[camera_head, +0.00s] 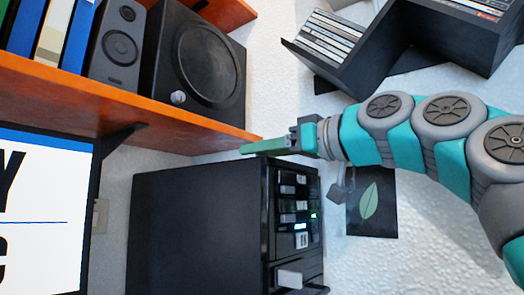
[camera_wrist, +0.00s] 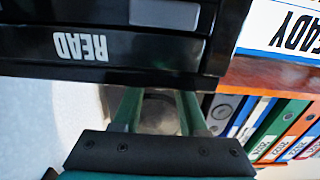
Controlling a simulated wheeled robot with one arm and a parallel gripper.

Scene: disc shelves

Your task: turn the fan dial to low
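A black box with a round speaker-like grille (camera_head: 205,62) stands on the upper left shelf in the head view. A small silver knob (camera_head: 178,97) sits at its lower front left; I cannot tell whether this is the fan dial, and its setting is not readable. My gripper (camera_head: 262,146) points left, below and right of the box, near the shelf's end and above the black tower, apart from the knob. In the wrist view my gripper (camera_wrist: 158,98) has its two green fingers apart, with a grey, dark-rimmed shape behind them that I cannot identify.
The orange shelf (camera_head: 130,110) runs above the black tower (camera_head: 195,225), which has slots and lights. A black disc rack (camera_head: 400,50) is on the wall at the upper right. Binders (camera_wrist: 265,125) show in the wrist view. A screen (camera_head: 40,215) is at the lower left.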

